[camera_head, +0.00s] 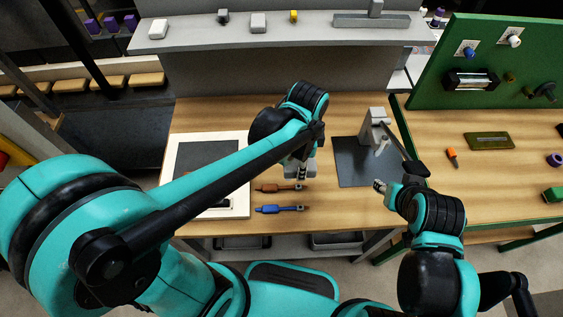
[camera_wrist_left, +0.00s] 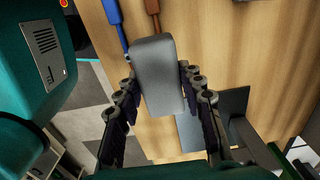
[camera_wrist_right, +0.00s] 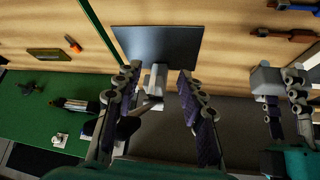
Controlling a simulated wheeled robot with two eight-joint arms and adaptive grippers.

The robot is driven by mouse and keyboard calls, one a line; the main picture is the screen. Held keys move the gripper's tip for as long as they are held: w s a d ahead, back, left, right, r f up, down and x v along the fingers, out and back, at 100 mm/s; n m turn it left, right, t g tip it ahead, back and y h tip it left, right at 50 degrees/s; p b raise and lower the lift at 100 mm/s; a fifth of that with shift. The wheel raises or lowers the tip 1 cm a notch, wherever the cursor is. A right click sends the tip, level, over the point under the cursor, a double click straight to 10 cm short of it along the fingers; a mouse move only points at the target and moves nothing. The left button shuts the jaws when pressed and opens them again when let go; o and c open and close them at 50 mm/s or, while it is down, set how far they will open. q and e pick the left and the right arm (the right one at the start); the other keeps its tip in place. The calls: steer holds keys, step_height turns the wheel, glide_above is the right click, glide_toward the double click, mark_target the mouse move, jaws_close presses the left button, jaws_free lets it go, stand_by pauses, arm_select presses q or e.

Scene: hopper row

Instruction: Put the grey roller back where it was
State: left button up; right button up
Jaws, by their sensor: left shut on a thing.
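My left gripper (camera_wrist_left: 160,95) is shut on a smooth grey block-like piece with rounded edges, which I take for the grey roller (camera_wrist_left: 157,70). In the head view this gripper (camera_head: 300,182) is over the middle of the wooden table, and my arm partly hides the roller. The roller also shows at the right of the right wrist view (camera_wrist_right: 267,80). It looks raised above the table, but its height is hard to tell. My right gripper (camera_wrist_right: 155,85) is open and empty, near the front right corner of a dark plate (camera_head: 355,165).
A grey stand (camera_head: 375,125) rises at the dark plate's back right. A brown-handled tool (camera_head: 272,188) and a blue-handled tool (camera_head: 272,209) lie at the front. A white-framed dark board (camera_head: 240,200) lies left. A grey shelf (camera_head: 210,33) holds small items. A green panel (camera_head: 440,85) stands right.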

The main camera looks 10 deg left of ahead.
arm_select(q)
steer(key=w+a+f+b, duration=0.1)
steer(key=w+a+f, duration=0.1)
steer(key=w+a+f+b, duration=0.1)
steer(key=w+a+f, duration=0.1)
steer(key=a, duration=0.1)
steer(key=w+a+f+b, duration=0.1)
steer(key=a+f, duration=0.1)
steer(key=a, duration=0.1)
steer(key=shift+w+a+f, duration=0.2)
steer(key=shift+w, duration=0.2)
steer(key=shift+f+b, duration=0.95)
steer(key=shift+f, duration=0.9)
steer(key=shift+f, duration=0.2)
steer(key=o, duration=1.3)
steer(key=shift+r, duration=0.1)
